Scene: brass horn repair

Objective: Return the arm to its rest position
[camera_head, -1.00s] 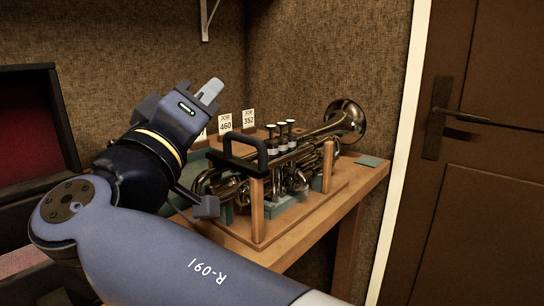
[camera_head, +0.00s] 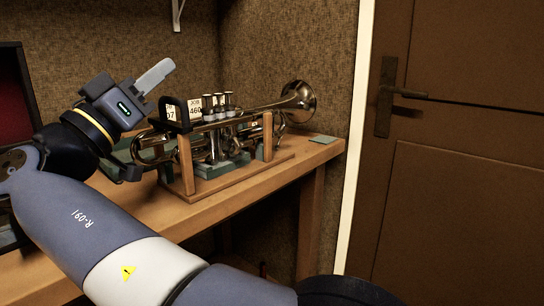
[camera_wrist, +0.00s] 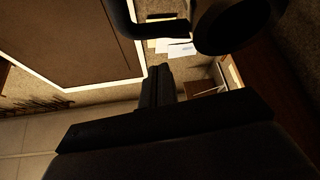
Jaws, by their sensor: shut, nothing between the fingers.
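My gripper (camera_head: 153,77) is raised at the left of the head view, shut and empty, its pale fingers pointing up and right. My arm reaches across the lower left of that view. In the wrist view my gripper (camera_wrist: 160,88) shows as dark closed fingers with nothing between them. A brass trumpet (camera_head: 262,112) stands in a wooden cradle (camera_head: 240,176) on the workbench, right of and apart from my gripper.
A red-lined case (camera_head: 12,115) is at the far left. A brown door (camera_head: 455,200) stands right, with clear space before it.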

